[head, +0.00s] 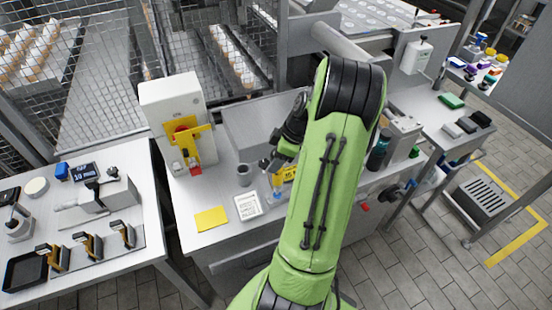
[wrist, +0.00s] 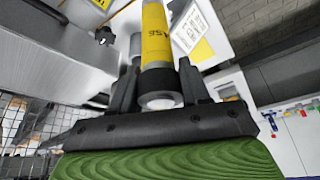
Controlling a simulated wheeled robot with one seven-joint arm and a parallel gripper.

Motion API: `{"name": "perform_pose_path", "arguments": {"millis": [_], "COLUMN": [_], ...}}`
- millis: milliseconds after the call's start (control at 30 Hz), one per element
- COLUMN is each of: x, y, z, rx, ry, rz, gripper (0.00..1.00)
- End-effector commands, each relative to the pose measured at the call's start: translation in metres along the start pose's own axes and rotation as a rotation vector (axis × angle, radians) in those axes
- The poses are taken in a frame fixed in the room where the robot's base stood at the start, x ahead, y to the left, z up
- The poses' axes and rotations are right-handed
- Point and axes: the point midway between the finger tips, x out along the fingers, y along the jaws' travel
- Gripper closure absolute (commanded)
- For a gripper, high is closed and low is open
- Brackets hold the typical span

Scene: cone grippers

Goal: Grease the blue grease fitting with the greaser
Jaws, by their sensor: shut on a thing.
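My gripper (wrist: 157,82) is shut on the yellow greaser (wrist: 155,38), its two dark fingers on either side of the barrel. In the head view my gripper (head: 272,163) is above the middle bench, partly hidden by my green arm. No fitting can be made out clearly in the wrist view.
The bench holds a white machine with a yellow bracket (head: 184,139), a grey cup (head: 244,174), a white card (head: 248,205) and a yellow sheet (head: 211,219). A dark bottle (head: 378,152) stands right of my arm. Left is a table with tools (head: 100,205). The bench's front edge is clear.

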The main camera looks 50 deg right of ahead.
Motion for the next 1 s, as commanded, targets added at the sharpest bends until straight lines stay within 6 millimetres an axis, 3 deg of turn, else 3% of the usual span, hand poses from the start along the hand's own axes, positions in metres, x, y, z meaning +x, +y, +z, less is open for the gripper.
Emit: {"name": "perform_pose_path", "arguments": {"millis": [1000], "x": [0.012], "y": [0.0], "z": [0.005], "rx": [0.0], "ry": [0.001], "rz": [0.001], "gripper": [0.91]}}
